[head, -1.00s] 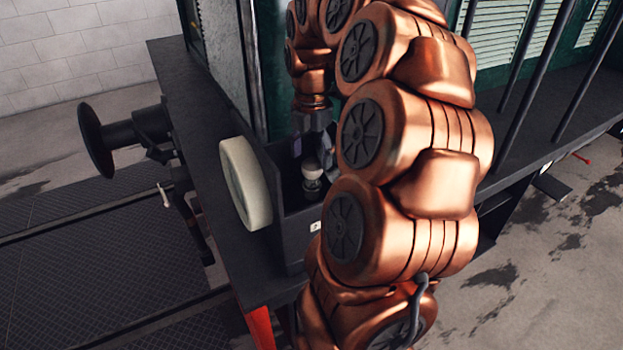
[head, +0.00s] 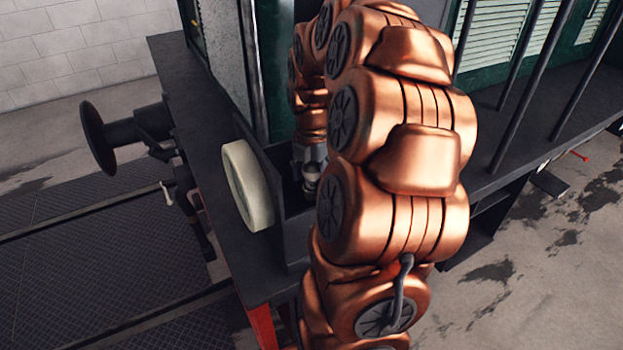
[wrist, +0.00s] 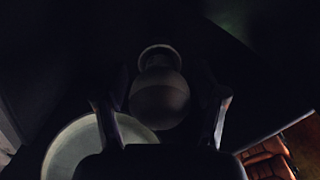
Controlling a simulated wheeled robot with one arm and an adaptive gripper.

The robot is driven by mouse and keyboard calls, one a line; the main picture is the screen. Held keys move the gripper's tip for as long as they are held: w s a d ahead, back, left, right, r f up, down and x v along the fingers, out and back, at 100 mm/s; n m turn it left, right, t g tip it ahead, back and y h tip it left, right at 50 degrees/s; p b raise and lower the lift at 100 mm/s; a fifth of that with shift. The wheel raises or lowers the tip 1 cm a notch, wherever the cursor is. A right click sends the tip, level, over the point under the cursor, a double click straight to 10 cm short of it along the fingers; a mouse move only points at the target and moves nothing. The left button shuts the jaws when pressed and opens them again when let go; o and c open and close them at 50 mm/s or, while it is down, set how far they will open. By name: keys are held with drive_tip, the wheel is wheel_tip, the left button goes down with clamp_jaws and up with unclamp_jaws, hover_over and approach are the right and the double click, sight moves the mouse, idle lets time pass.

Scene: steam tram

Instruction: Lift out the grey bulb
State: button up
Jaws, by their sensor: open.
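The grey bulb (wrist: 160,98) sits upright in a round socket (wrist: 159,52) inside a dark, open-topped lamp box (head: 290,237). In the wrist view the bulb is dim, between the two spread fingers of my gripper (wrist: 163,112), with a dark gap on each side. My gripper is open and has not closed on the bulb. In the head view my gripper (head: 311,158) is down at the box, just over the bulb (head: 311,170), and my arm hides the box's right side. How deep the fingers reach is hard to tell.
A pale round disc (head: 247,186) stands on the box's left face; it also shows in the wrist view (wrist: 75,150). A dark green cab wall (head: 275,70) rises close behind the box. Black upright bars (head: 523,85) stand to the right. A buffer (head: 97,138) juts out left.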

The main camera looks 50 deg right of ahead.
drive_tip(key=c, duration=1.1)
drive_tip(key=shift+c, duration=0.2)
drive_tip(key=shift+w+r, duration=0.1)
drive_tip(key=shift+r, duration=0.4)
wheel_tip(320, 180, up, 16)
drive_tip(key=b, duration=0.4)
drive_tip(key=shift+f, duration=0.2)
wheel_tip(320, 180, up, 12)
drive_tip(key=p, duration=0.9)
drive_tip(key=shift+f, duration=0.25)
